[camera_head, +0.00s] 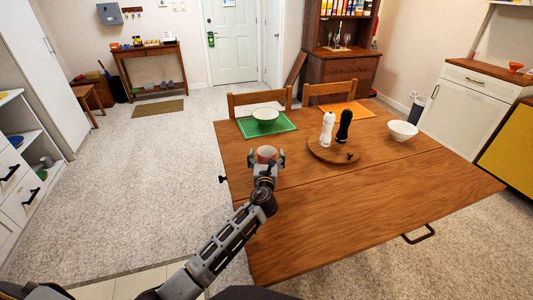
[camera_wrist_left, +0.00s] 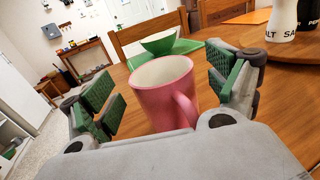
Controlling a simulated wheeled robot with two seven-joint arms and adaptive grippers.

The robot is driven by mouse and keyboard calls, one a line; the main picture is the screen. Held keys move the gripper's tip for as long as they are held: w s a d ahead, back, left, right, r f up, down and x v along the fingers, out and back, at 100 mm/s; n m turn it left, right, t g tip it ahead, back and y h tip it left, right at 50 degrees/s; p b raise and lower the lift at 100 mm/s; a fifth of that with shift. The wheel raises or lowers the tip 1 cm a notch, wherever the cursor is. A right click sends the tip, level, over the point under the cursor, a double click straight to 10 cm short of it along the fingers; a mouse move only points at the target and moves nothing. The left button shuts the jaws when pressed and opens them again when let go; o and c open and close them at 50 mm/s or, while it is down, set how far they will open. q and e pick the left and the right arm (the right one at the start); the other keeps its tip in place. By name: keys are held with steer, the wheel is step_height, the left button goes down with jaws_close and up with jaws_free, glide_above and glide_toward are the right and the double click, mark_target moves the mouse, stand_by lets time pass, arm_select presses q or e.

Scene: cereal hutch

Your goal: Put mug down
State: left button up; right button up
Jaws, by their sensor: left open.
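A pink mug (camera_wrist_left: 163,92) with a white inside stands upright between the spread fingers of my left gripper (camera_wrist_left: 168,90), its handle towards the gripper's palm. Gaps show on both sides between the mug and the green finger pads. In the head view the mug (camera_head: 266,153) is near the left edge of the wooden table (camera_head: 370,205), with my left gripper (camera_head: 266,160) around it. Its base is partly hidden by the gripper, but it appears to be on the table. My right gripper is not in view.
Behind the mug, a bowl (camera_head: 265,115) sits on a green placemat (camera_head: 283,128). A round wooden board (camera_head: 322,154) holds a white salt shaker (camera_head: 327,130) and black pepper shaker (camera_head: 343,126). A white bowl (camera_head: 402,130) stands farther right. The table's front half is clear.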

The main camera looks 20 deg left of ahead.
arm_select(q)
steer(key=p+v, duration=0.1)
steer(key=v, duration=0.6)
steer(key=shift+s, duration=0.3)
steer(key=shift+s+d, duration=0.2)
steer(key=shift+s, duration=0.4)
steer(key=shift+s+d, duration=0.1)
steer(key=shift+s, duration=0.2)
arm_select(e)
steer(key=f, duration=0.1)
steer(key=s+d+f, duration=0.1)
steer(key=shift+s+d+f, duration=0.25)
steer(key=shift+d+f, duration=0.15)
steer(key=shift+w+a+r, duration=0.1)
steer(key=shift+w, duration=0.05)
